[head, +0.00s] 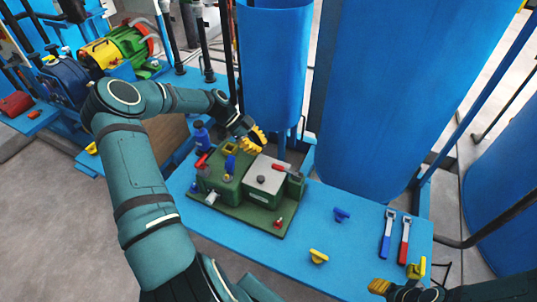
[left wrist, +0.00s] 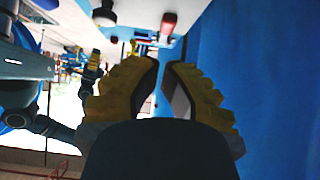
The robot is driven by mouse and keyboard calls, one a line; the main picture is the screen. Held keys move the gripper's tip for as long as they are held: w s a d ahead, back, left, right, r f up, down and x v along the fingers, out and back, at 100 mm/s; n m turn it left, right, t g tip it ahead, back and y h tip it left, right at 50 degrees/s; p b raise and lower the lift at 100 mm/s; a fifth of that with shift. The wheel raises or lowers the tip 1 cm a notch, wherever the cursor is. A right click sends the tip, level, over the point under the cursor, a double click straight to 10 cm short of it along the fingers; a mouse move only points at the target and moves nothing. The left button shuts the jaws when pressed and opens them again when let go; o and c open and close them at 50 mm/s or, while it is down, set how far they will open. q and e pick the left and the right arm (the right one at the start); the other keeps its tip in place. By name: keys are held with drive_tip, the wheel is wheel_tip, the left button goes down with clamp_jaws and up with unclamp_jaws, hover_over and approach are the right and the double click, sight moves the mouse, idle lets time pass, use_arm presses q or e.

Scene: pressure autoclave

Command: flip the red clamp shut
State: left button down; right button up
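A green box-like unit (head: 225,183) with a grey lid (head: 263,178) stands on the blue bench. A red lever (head: 283,167) lies on top at the lid's back right; another red handle (head: 203,160) is at the unit's left end. I cannot tell for sure which is the red clamp. My left gripper (head: 256,138) hovers above and behind the unit, apart from it. In the left wrist view its yellow fingers (left wrist: 163,72) are apart with nothing between them. A red part (left wrist: 169,23) shows beyond them. My right gripper (head: 380,286) shows only partly at the bottom right.
A blue cylinder (head: 275,65) stands close behind the unit, and a large blue tank (head: 390,90) rises to the right. Blue-handled (head: 386,240) and red-handled (head: 404,243) tools lie on the bench's right. The bench's front middle is mostly clear.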

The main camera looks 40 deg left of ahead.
use_arm(q)
drive_tip(key=shift+s+a+r, duration=0.15)
drive_tip(key=shift+a, duration=0.5)
drive_tip(key=shift+s+a+r, duration=0.2)
drive_tip(key=shift+a, duration=0.45)
drive_tip(key=shift+s+a+r, duration=0.15)
drive_tip(key=shift+a, duration=0.5)
drive_tip(key=shift+s, duration=0.1)
